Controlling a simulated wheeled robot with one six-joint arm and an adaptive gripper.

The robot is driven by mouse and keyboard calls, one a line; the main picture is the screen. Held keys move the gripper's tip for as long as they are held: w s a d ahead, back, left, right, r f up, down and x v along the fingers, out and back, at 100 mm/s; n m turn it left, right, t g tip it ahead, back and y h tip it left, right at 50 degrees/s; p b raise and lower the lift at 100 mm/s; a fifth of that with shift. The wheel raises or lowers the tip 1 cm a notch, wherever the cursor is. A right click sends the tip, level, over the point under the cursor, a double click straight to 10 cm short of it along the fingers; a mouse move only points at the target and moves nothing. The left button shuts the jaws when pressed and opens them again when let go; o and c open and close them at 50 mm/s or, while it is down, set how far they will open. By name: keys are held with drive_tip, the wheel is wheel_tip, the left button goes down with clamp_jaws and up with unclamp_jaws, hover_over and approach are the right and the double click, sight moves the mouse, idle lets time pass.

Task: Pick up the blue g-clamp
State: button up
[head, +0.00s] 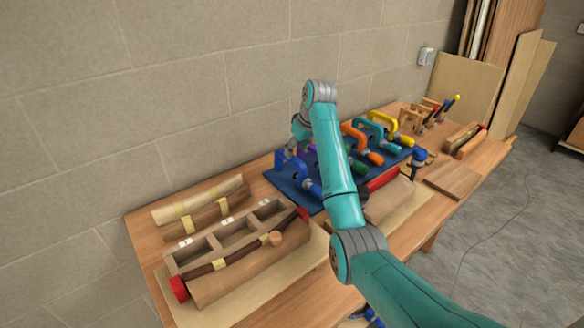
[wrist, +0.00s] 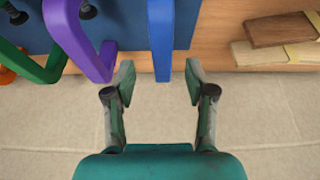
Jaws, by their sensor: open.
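The blue g-clamp (head: 291,168) stands at the near left end of a row of coloured clamps on a dark blue mat (head: 314,206) in the head view. In the wrist view, part of the blue g-clamp's frame (wrist: 161,40) comes down from the top edge. My gripper (wrist: 159,82) is open and empty, with one finger to each side. I cannot tell whether it touches the clamp.
A purple clamp (wrist: 75,40) stands left of the blue one in the wrist view, with a green clamp (wrist: 30,66) beyond. Wooden strips (wrist: 275,50) lie at the right. In the head view, a divided wooden tray (head: 187,252) is at the left. The wall is close behind.

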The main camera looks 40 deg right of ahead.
sight(292, 158)
drive_tip(key=x, duration=0.5)
drive_tip(key=shift+s+a, duration=0.1)
clamp_jaws()
